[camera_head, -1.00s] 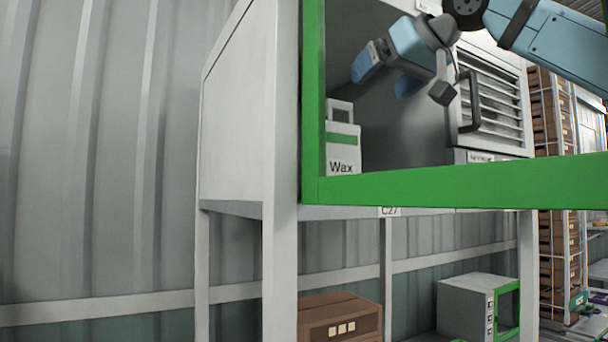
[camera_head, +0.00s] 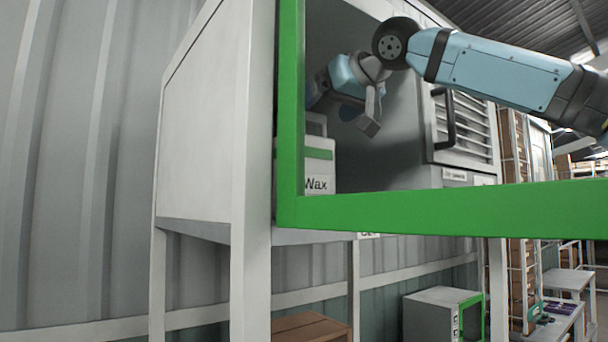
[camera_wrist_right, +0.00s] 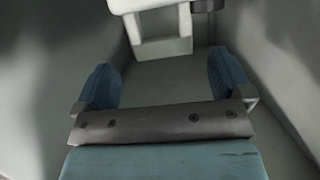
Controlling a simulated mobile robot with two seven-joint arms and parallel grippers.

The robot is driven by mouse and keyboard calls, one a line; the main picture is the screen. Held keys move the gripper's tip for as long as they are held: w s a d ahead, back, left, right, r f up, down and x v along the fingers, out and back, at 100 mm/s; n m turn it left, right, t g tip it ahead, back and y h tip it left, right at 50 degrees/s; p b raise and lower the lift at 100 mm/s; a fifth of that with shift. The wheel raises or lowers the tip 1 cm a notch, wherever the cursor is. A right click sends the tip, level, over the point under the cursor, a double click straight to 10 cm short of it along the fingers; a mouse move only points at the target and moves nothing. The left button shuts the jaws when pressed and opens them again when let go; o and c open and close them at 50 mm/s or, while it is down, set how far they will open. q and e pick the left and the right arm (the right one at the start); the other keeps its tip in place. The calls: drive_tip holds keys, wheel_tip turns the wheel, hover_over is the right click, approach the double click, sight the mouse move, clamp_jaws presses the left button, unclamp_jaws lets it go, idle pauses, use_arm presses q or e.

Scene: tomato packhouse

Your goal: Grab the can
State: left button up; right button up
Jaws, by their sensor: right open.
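The can, a white container with a green band, a loop handle and the word "Wax" (camera_head: 318,168), stands upright inside the green-framed cabinet at its left end. The frame's left post hides part of it. My right gripper (camera_head: 331,101) is inside the cabinet, just above the can. In the right wrist view the open gripper (camera_wrist_right: 163,80) has two blue fingers apart with nothing between them. The can's pale handle (camera_wrist_right: 163,47) shows just beyond the fingertips, roughly centred. My left gripper is not in view.
The cabinet's green front frame (camera_head: 420,210) borders the opening below and left of my right arm. A louvred panel with a dark handle (camera_head: 447,120) is at the right. A brown box (camera_head: 310,328) and a grey green-edged unit (camera_head: 430,318) are below.

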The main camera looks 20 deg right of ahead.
drive_tip(key=p+x, duration=0.1)
drive_tip(key=x, duration=0.4)
drive_tip(key=shift+a, duration=0.2)
drive_tip(key=shift+s+d, duration=0.15)
drive_tip(key=shift+s, duration=0.05)
drive_tip(key=shift+c, duration=0.8)
clamp_jaws()
drive_tip(key=shift+r, duration=0.15)
